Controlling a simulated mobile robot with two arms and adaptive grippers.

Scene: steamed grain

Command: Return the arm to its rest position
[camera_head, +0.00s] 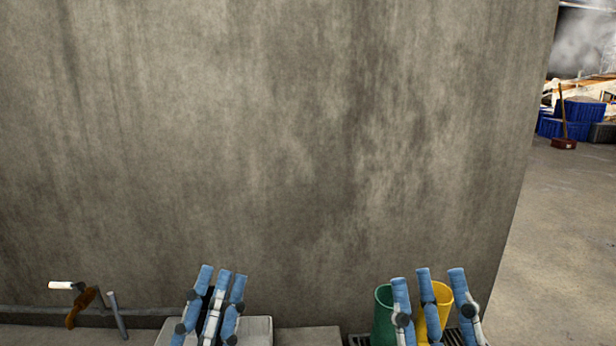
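My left gripper (222,274) is at the bottom of the head view, left of centre. Its blue fingers are straight, point up and have narrow gaps between them; it looks open, with nothing seen in it. My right gripper (428,274) is at the bottom right of centre. Its blue fingers are spread wider and straight, so it is open and empty. Its fingers overlap a green container (383,318) and a yellow container (445,300) in the picture; I cannot tell whether they touch. Both arms are out of view below.
A stained concrete wall (300,140) fills most of the view. A pale block (258,330) shows behind my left gripper, a dark grate (455,338) by the containers. Brown and grey pieces (85,300) stand at far left. Open floor (560,240) lies right, with blue crates (583,110) and a broom (563,143) beyond.

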